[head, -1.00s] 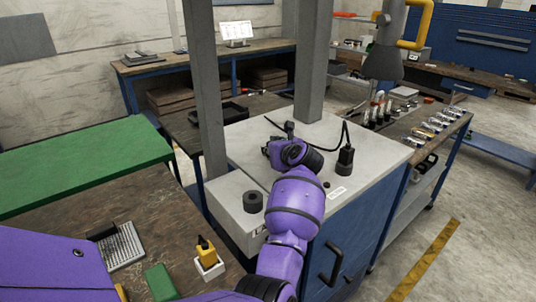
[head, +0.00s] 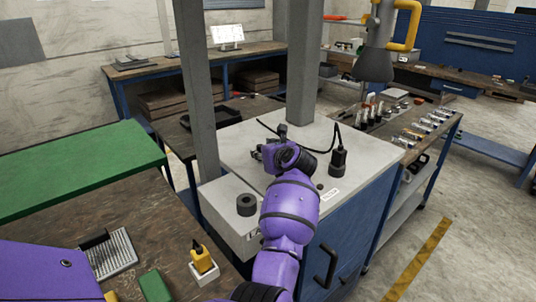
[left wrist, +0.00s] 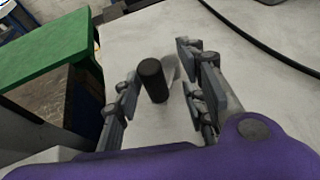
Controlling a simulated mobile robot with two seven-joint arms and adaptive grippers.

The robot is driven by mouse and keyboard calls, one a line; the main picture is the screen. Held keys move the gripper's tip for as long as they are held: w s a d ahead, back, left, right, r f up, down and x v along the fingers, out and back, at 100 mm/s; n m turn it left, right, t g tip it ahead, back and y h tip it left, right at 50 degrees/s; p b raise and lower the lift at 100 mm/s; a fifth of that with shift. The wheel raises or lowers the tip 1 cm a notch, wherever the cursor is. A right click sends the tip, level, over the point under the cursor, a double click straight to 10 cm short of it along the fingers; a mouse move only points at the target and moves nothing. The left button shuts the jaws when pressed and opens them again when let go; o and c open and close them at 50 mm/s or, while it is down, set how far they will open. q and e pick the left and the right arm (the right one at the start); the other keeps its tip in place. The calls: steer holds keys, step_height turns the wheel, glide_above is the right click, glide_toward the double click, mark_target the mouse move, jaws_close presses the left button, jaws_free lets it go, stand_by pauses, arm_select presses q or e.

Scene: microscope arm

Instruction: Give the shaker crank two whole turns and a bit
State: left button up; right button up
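A short black upright cylinder, apparently the shaker crank's handle (left wrist: 153,80), stands between the fingers of my left gripper (left wrist: 160,84) in the left wrist view. A pale shape lies right behind it. My right gripper is not in view.
A dark round knob (head: 246,204) sits on the cabinet's near left corner. A black upright plug-like piece (head: 338,160) with a black cable stands to the right. Grey posts (head: 197,90) rise behind. A green-topped table (head: 75,170) is at left.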

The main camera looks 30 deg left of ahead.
arm_select(q)
steer(key=v, duration=1.1)
steer(key=shift+s+a, duration=0.1)
